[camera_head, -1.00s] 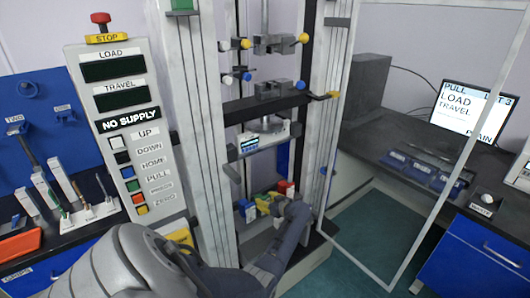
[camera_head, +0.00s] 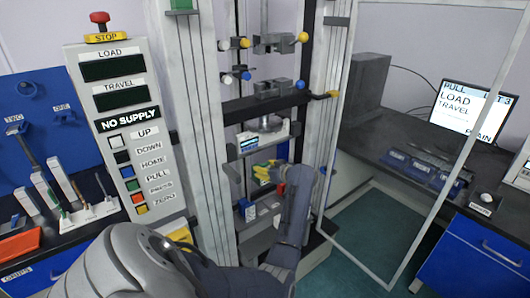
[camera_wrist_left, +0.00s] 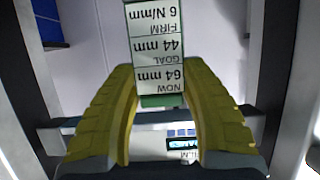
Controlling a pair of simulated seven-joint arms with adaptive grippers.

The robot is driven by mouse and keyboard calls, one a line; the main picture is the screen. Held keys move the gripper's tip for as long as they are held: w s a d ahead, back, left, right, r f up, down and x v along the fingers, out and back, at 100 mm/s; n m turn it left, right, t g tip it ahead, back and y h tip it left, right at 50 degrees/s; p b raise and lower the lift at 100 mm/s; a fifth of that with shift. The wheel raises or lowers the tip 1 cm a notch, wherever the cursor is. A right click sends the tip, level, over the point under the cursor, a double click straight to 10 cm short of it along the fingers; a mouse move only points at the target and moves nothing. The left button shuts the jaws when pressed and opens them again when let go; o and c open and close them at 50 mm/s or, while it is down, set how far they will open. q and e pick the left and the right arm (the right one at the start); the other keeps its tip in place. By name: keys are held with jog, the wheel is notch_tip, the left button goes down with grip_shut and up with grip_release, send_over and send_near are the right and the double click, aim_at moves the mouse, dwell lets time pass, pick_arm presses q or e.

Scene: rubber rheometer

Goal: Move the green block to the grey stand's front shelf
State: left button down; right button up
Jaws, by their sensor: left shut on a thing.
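My left gripper (camera_head: 266,172) has yellow fingertips and is raised inside the tall machine frame, below the white load unit. In the left wrist view, the fingers (camera_wrist_left: 158,88) are shut on the green block (camera_wrist_left: 161,101). Its white label reads NOW 64 mm, GOAL 44 mm, FIRM 6 N/mm and appears upside down. In the head view the block is mostly hidden by the fingers. The grey stand (camera_head: 264,211) is below, with small white labels on its front. A blue block (camera_head: 246,208) and a red block (camera_head: 281,189) are at the stand. My arm partly covers the stand. My right gripper is not in view.
The white load unit (camera_head: 263,138) hangs close above the gripper. White columns (camera_head: 205,110) flank the space, and an open clear door (camera_head: 398,215) stands to the right. The button panel (camera_head: 125,130) is to the left.

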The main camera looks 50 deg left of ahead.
pick_arm(q)
jog(key=shift+r, duration=0.55)
jog(key=shift+s+d+r, duration=0.1)
jog(key=s+d+f, duration=0.8)
jog(key=s+d, duration=0.1)
jog(key=shift+s+d+f, duration=0.1)
jog(key=shift+s+f, duration=0.05)
jog(key=shift+f, duration=4.7)
jog(key=shift+s+f, duration=0.1)
jog(key=shift+f, duration=4.7)
jog(key=shift+f, duration=0.1)
jog(key=c, duration=0.7)
grip_release()
